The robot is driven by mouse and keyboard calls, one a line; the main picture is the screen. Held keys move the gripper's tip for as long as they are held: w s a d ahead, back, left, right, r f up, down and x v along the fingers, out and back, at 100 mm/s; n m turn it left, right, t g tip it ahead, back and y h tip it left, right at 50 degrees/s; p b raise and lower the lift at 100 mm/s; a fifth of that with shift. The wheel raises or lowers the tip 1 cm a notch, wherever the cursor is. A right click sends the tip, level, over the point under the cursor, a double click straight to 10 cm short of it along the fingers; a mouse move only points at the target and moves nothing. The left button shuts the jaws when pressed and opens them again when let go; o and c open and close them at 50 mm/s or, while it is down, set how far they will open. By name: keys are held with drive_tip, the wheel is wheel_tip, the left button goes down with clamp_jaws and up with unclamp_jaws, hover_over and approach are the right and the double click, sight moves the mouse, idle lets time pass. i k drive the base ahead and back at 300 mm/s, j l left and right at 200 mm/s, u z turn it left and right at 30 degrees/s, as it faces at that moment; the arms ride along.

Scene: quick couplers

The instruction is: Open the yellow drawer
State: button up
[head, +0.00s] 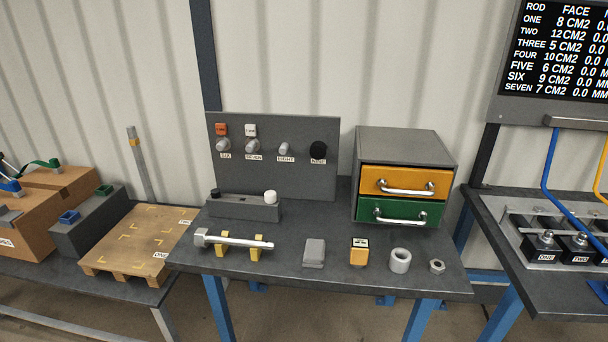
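The yellow drawer (405,182) is the upper of two drawers in a grey cabinet (405,140) at the back right of the middle table. Its front looks flush with the cabinet, so it appears shut. A silver bar handle (405,188) runs across its front. The green drawer (400,212) is directly below, also with a silver handle (400,217), and appears shut too. My gripper is not in view.
On the dark table (330,275), a yellow-and-black block (359,252), a grey ring (400,260) and a nut (437,266) stand in front of the cabinet. A grey panel with couplers (280,180) stands left of it. A pallet (140,240) lies further left.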

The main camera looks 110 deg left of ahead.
sight(377, 179)
drive_tip(key=u, duration=3.15)
